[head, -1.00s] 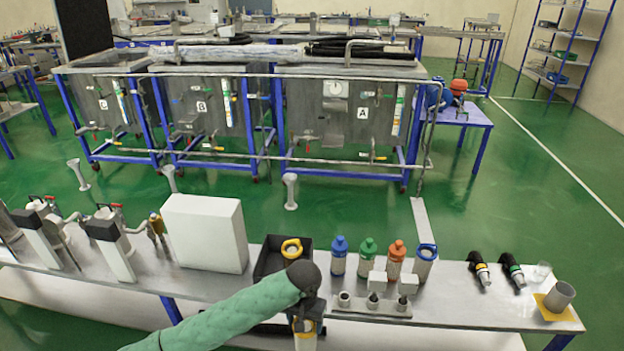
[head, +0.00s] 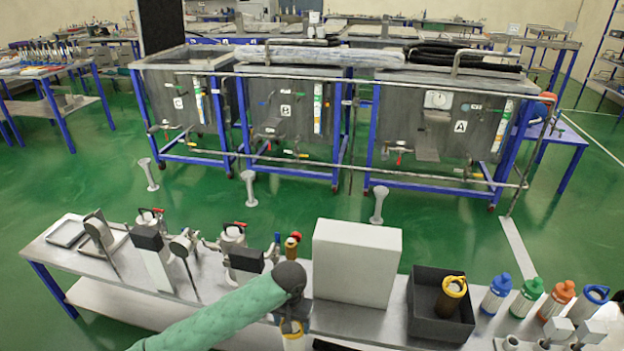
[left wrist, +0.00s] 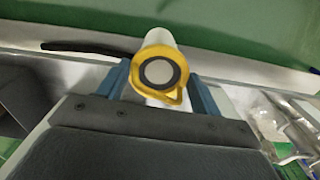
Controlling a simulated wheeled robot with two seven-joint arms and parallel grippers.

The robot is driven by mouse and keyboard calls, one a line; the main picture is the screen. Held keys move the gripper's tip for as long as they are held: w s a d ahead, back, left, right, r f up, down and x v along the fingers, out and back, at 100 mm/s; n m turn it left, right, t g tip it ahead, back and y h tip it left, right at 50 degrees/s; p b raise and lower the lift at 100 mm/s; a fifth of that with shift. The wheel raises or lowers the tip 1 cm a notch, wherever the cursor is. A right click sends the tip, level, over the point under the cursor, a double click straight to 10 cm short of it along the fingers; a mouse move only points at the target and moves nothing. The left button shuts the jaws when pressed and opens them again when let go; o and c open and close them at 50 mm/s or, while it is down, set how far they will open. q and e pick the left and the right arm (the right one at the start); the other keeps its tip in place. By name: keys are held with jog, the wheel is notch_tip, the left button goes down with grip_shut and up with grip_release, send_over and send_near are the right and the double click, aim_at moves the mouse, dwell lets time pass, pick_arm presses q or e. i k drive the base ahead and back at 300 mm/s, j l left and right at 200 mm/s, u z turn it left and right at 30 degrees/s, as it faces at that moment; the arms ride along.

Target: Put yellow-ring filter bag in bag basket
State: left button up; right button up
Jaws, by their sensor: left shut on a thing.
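In the head view my left gripper (head: 292,325) is low in the picture, at the table's front edge. It is shut on the yellow-ring filter bag (head: 293,343), whose white body runs out of the picture. The left wrist view shows the bag's yellow ring (left wrist: 160,97) between the two blue fingers. A black open box (head: 424,326) stands on the table to the right of the gripper, apart from it. A dark item with a yellow ring (head: 452,292) stands inside; I cannot tell whether it or the box is the bag basket. My right gripper is not seen.
A large white block (head: 356,262) stands between the gripper and the box. Blue, green and orange bottles and a blue-ringed bag (head: 587,302) stand right of the box. Metal housings (head: 233,243) fill the left of the table. Tanks stand behind, across green floor.

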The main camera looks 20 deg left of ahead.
aim_at(104, 240)
jog(key=j+u, duration=0.1)
jog(key=j, duration=1.1)
jog(key=i+j+u, duration=0.15)
jog(key=j, duration=1)
